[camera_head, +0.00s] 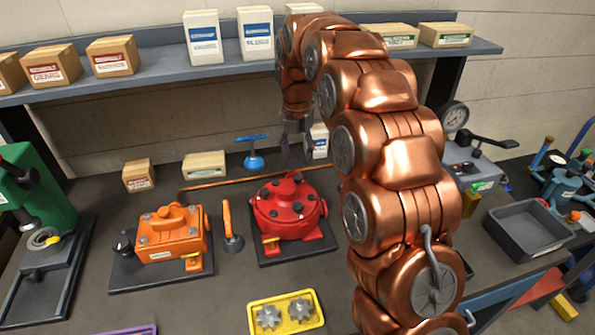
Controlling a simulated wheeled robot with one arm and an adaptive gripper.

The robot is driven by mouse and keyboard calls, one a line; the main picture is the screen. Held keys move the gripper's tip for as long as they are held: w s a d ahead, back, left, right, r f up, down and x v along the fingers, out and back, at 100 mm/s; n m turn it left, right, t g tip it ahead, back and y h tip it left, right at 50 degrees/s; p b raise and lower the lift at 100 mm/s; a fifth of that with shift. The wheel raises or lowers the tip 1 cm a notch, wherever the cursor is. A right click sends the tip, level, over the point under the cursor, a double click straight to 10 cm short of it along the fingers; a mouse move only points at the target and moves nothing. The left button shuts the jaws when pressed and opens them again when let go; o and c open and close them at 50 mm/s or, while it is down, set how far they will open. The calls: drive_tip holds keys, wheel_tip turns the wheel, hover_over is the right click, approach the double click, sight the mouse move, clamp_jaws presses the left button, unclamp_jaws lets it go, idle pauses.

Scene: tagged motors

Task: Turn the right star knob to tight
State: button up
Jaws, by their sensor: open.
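An orange motor (170,232) sits on a dark base plate at the left of the bench, with a black knob (122,244) at its left side. A red round motor (290,208) with several dark knobs or bolts on top sits on another plate to its right. Each has a yellow tag or lever at its front. I cannot tell which part is the right star knob; my arm hides the bench right of the red motor. My gripper (296,150) points down, open and apparently empty, above and behind the red motor.
A blue-handled valve (252,152) and an orange-handled tool (230,225) stand near the motors. A yellow gear tray (286,313) lies in front. A green press (35,195) stands left, a grey bin (528,228) right. A shelf (140,82) with boxes runs behind.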

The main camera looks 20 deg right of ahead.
sight(298, 177)
drive_tip(key=shift+f+p, duration=1.4)
drive_tip(key=shift+f, duration=2.2)
clamp_jaws()
